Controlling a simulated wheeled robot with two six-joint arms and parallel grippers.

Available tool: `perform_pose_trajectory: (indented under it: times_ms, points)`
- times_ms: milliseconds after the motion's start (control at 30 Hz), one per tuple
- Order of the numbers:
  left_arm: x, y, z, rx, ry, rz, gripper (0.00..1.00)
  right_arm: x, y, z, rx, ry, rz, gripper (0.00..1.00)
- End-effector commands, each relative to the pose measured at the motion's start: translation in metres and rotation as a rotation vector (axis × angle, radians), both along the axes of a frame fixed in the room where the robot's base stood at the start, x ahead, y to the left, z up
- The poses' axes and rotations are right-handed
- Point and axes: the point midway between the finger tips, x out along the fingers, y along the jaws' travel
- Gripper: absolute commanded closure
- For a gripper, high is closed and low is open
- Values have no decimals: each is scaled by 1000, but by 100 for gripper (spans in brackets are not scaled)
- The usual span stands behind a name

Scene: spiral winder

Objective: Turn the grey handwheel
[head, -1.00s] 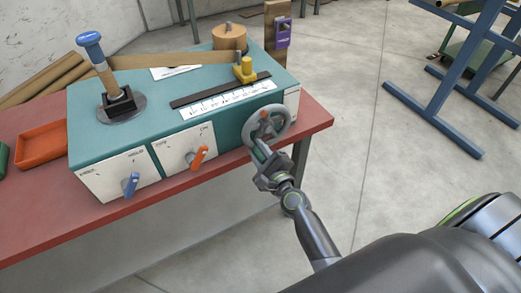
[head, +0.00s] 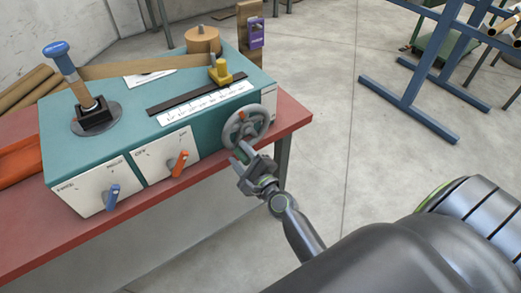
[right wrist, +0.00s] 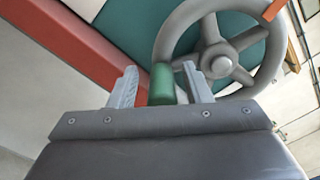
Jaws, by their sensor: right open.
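The grey handwheel (head: 265,121) is on the right end of the teal machine's front, with a small red mark near its top. In the right wrist view the grey handwheel (right wrist: 221,66) shows its hub and spokes at upper right. My right gripper (head: 242,153) is at the wheel's lower left. In the right wrist view the right gripper (right wrist: 163,86) is open, with a green cylindrical grip (right wrist: 162,88) between its fingers, beside the rim. I cannot tell if the fingers touch the grip. My left gripper is not in view.
The teal machine (head: 210,122) stands on a red table (head: 140,215). It carries a blue-topped lever (head: 57,50), a blue knob (head: 112,194), an orange knob (head: 179,163) and a yellow block (head: 220,72). A blue rack (head: 408,95) stands at the right. The floor between is clear.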

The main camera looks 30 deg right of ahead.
Motion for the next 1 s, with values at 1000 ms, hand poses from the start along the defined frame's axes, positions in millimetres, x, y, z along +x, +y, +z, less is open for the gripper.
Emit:
perform_pose_trajectory:
  times_ms: [1000]
  points:
    - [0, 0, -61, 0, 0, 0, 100, -162, -11, -2, 0, 4, 1, 56]
